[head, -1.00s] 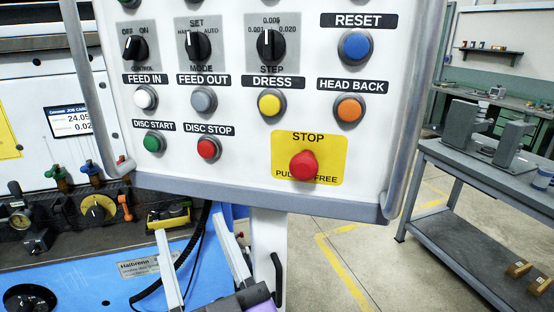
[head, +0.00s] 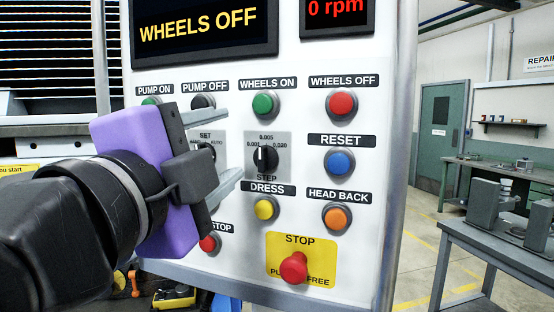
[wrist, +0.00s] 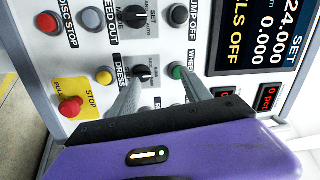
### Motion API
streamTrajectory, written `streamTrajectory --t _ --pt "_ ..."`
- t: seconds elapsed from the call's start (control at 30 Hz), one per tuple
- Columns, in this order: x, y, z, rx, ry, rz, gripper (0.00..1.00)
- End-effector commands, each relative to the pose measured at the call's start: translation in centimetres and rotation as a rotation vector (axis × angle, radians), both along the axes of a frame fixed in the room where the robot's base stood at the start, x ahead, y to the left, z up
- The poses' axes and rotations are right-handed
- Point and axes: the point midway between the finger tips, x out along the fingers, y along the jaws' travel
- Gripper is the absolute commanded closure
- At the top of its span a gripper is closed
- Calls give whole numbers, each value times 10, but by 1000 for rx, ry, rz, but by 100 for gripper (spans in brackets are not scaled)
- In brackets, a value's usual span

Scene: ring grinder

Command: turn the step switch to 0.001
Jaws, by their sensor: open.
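The step switch (head: 264,158) is a black knob on a grey plate, marked 0.001 on the left, 0.005 on top and 0.020 on the right. Its white line points up, toward 0.005. My gripper (head: 234,142) is open and empty, its two fingers pointing at the panel just left of the switch in the head view. In the wrist view the switch (wrist: 142,72) shows sideways by the tip of the left finger, with the green button near the right finger. I see no clear contact with the knob.
Close around the switch are the green WHEELS ON button (head: 264,104), yellow DRESS button (head: 265,207) and blue RESET button (head: 339,162). The red STOP button (head: 293,267) sticks out below. My gripper hides part of the MODE switch. A grey bench (head: 500,250) stands right.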

Motion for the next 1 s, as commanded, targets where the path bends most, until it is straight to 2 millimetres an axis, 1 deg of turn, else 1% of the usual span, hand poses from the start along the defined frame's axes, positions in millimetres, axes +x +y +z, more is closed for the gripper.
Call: streamTrajectory --t 0.03,0.1,0.2,0.37,0.47,0.6,0.8,1.0 --pt "0 -4 -10 44 24 -21 44" --pt "-1 -10 -19 113 46 -45 44" --pt "-1 -14 -28 187 61 -56 44" --pt "6 -17 -27 221 55 -56 44" --pt "19 -20 -26 220 55 -55 44" --pt "40 -27 -26 218 56 -56 44" --pt "64 -34 -27 218 54 -54 44" --pt "73 -36 -28 218 54 -51 44"
